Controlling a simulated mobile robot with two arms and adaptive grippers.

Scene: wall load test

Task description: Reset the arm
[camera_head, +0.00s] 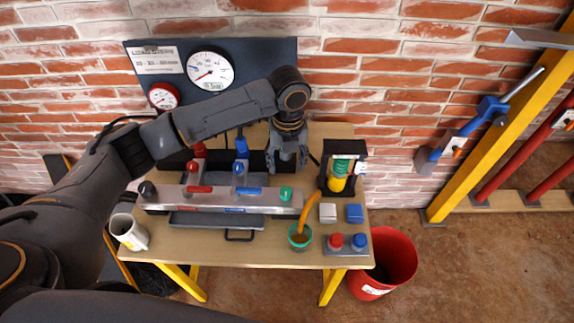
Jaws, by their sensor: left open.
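My left arm reaches in from the left over the table (190,255). My left gripper (288,168) points down above the back of the table, near the right end of the grey valve bar (222,208). It is open and no object shows between its fingers. The bar carries red levers (195,165), blue levers (240,165) and a green knob (286,193). My right gripper is not in view.
A white mug (128,232) stands at the table's left edge. A pump unit (342,165), a green cup (299,236) and a button box (346,243) are at the right. A red bucket (390,262) stands on the floor. A gauge panel (265,60) is on the brick wall.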

